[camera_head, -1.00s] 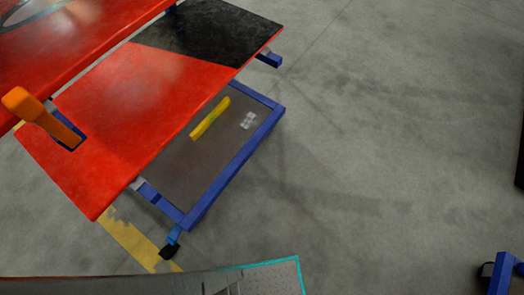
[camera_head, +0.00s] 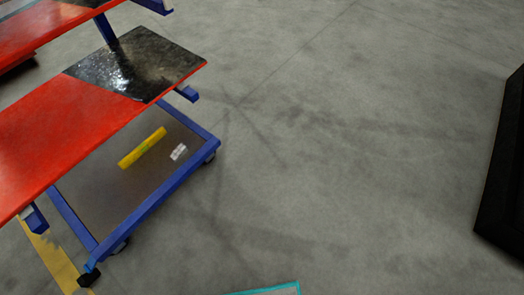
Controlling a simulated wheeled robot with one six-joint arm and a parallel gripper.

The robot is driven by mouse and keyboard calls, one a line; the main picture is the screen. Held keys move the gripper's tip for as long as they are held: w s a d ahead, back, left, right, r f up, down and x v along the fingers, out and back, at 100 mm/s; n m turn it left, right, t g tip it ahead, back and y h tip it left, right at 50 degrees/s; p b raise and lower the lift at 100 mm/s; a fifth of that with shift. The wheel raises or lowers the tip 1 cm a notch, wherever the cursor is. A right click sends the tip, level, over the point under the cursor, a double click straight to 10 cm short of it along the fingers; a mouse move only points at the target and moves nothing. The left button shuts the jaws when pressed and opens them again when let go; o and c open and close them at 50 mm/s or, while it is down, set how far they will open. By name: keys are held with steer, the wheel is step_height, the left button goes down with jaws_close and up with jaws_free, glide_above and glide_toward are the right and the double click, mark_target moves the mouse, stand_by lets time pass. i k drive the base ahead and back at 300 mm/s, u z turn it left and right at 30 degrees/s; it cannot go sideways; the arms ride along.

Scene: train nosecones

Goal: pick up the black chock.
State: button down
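I cannot make out a black chock for certain in the head view. A large black object (camera_head: 503,180) with a raised edge is cut off by the right side of the picture; I cannot tell what it is. My gripper is not in view.
A blue-framed trolley (camera_head: 165,195) stands at the left, its lower shelf holding a yellow bar (camera_head: 142,147) and a small pale item (camera_head: 178,152). A red and black panel (camera_head: 75,125) lies above it. Grey floor (camera_head: 340,170) is clear in the middle. A teal-edged surface (camera_head: 265,291) shows at the bottom.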

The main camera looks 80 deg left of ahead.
mark_target(85, 280)
steer(key=z, duration=5.55)
steer(key=i, duration=2.15)
steer(key=z, duration=2.9)
